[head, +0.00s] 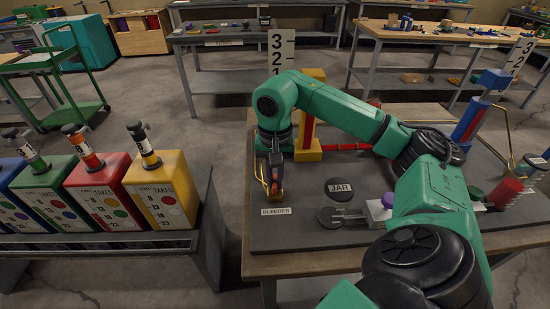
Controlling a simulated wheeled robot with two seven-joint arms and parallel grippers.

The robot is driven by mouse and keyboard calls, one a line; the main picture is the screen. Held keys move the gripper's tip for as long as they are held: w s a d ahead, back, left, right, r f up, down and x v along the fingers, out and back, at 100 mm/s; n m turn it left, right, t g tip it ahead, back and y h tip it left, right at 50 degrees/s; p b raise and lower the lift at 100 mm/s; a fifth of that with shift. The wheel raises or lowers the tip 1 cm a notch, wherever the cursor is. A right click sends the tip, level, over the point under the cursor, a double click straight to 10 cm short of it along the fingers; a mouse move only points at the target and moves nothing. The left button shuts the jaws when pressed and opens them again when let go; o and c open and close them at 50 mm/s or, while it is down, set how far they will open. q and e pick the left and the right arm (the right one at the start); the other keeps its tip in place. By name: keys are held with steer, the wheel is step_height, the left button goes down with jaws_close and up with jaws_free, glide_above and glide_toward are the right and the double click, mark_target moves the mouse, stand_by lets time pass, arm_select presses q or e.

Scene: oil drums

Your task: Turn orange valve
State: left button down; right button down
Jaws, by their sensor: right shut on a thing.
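My right arm reaches over the grey board (270,235) on the workbench, and its gripper (270,178) points down at the board's left side. The gripper is shut around the small orange valve (275,189), just behind the label reading BLEEDER (276,211). The jaws and wrist hide most of the valve, so I cannot tell how far it is turned. My left gripper is not in view.
A yellow post (314,95) with a red pipe (348,147) stands behind the gripper. A black JAR disc (340,188) lies to the right. A blue-and-red cylinder (471,120) stands further right. Several coloured boxes with bottles, including a yellow one (160,190), stand left across a gap.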

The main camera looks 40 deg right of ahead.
mark_target(274, 180)
steer(key=shift+r, duration=0.15)
steer(key=c, duration=0.9)
jaws_free()
step_height(274, 180, up, 5)
steer(key=shift+f, duration=0.1)
step_height(274, 180, up, 10)
steer(key=p, duration=0.6)
steer(key=shift+f, duration=0.15)
